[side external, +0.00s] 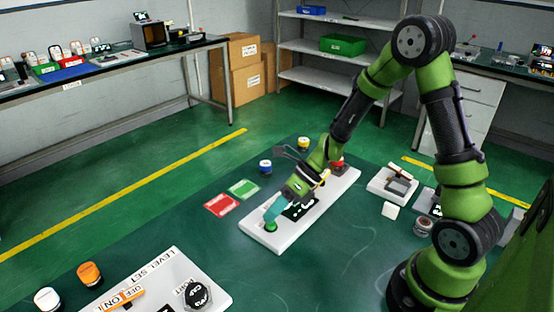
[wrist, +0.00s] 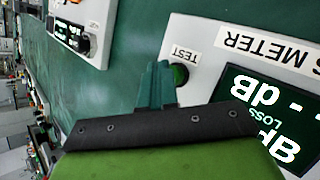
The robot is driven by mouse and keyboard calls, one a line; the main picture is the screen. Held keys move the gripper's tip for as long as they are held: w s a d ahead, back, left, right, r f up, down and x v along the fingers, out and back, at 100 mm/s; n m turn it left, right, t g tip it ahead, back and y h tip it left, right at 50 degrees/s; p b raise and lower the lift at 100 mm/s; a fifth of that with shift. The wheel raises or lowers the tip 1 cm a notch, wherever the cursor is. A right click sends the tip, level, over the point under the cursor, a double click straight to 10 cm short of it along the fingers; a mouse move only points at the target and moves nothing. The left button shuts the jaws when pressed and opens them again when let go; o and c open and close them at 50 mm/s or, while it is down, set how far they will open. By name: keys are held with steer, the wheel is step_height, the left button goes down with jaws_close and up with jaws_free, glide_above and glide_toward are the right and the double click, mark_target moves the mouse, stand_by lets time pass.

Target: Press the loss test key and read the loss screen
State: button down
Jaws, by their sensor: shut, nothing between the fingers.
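The loss meter is a long white panel (side external: 256,236) on the green table, and it also shows in the wrist view (wrist: 205,40), lettered upside down. The dark loss screen (wrist: 235,84) shows upside-down "dB", "LOSS" and dashes; part is cut off by the frame and my gripper. My gripper (side external: 270,217) is shut and empty, its teal fingertips (wrist: 157,66) right at the key. I cannot tell whether they touch it.
Red (side external: 221,205) and green (side external: 243,189) cards lie left of the meter. A level set panel (side external: 205,279) with a knob is at the front left. Blue (side external: 265,166) and yellow (side external: 303,144) capped items stand behind. A white block device (side external: 391,185) stands to the right.

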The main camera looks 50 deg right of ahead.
mark_target(274, 221)
steer(key=shift+f, duration=0.3)
stand_by(0.5)
steer(key=shift+r, duration=1)
steer(key=shift+r, duration=2.5)
